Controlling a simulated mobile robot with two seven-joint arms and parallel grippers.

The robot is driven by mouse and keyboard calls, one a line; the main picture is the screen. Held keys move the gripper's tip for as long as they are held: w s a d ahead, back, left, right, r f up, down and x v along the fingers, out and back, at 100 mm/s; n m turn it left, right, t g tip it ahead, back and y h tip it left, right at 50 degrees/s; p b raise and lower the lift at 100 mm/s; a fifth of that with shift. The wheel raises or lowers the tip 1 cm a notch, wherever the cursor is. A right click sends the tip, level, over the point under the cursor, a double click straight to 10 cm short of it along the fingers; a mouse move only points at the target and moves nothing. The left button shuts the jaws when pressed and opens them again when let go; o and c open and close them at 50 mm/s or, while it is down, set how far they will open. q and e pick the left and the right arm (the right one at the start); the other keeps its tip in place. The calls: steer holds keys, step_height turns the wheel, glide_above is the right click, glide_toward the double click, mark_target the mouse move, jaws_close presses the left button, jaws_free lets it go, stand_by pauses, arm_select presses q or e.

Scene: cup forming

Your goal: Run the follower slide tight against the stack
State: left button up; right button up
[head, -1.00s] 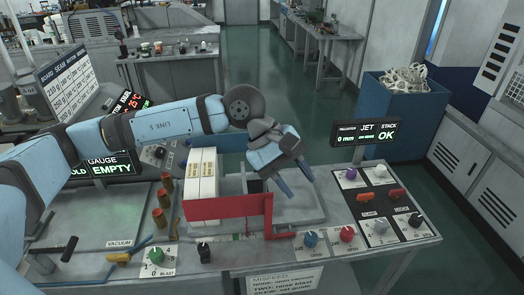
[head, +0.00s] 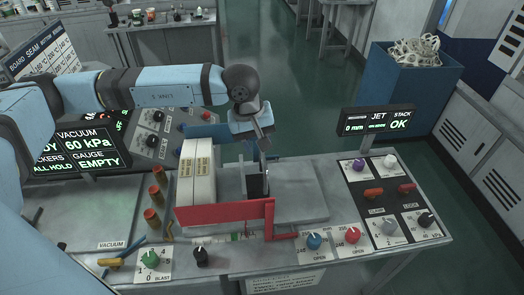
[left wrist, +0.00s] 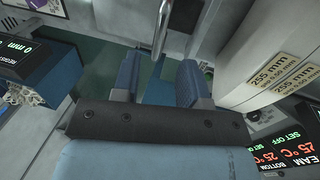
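The stack (head: 196,172) of cream, label-printed blanks stands upright behind a red guide (head: 225,216) in the head view. In the left wrist view it shows as large pale blocks (left wrist: 255,50). The follower slide (head: 257,184) looks like a dark block just right of the stack, with a thin metal post above it. A gap seems to separate it from the stack. My left gripper (head: 262,143) is above the follower, pointing down. In the left wrist view its blue fingers (left wrist: 160,72) are apart, with a metal post (left wrist: 162,28) between or just beyond their tips. My right gripper is not visible.
A control panel (head: 372,222) with several knobs and a small display (head: 376,122) reading "0 mm" and "STACK OK" stand to the right. Brown posts (head: 155,197) stand left of the stack. A blue bin (head: 400,95) is behind right.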

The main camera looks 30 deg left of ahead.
mark_target(262, 159)
arm_select(q)
steer(key=shift+w+d+f+p, duration=0.1)
steer(key=shift+d+f+p, duration=0.05)
steer(key=shift+f, duration=0.7)
steer(key=shift+w+d+f+p, duration=0.1)
steer(key=shift+w+f+p, duration=0.05)
steer(key=shift+f, duration=0.75)
steer(key=shift+w+d+f+p, duration=0.1)
steer(key=shift+d+f+p, duration=0.05)
steer(key=shift+f, duration=0.7)
jaws_close()
